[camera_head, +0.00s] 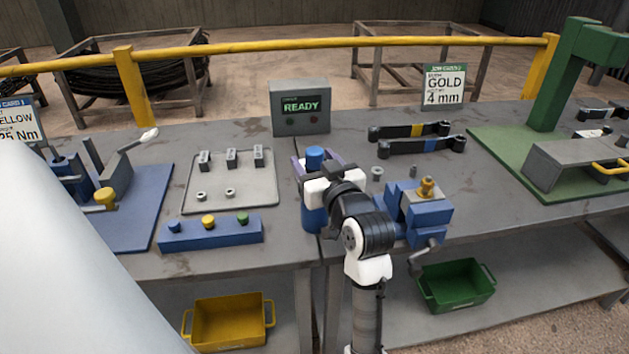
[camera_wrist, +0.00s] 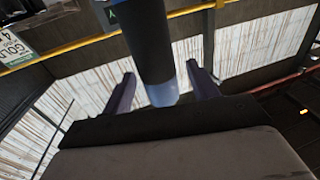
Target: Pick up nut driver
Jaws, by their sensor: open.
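The nut driver appears to be the upright tool with a blue top (camera_head: 315,154) near the middle of the bench. Its dark shaft with a pale blue end (camera_wrist: 150,45) shows in the wrist view. My gripper (camera_head: 316,164) is open, with its two purple fingers on either side of this tool. In the wrist view my gripper (camera_wrist: 160,75) has a visible gap to each side of the shaft. A blue cylinder (camera_head: 311,218) shows below my gripper; my wrist hides how it joins the tool.
A blue vise (camera_head: 420,222) with a gold piece stands close on the right. A grey tray (camera_head: 228,207) and a blue block with coloured knobs (camera_head: 211,235) lie left. A control box (camera_head: 300,106) reading READY stands behind. Two dark wrenches (camera_head: 415,137) lie back right.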

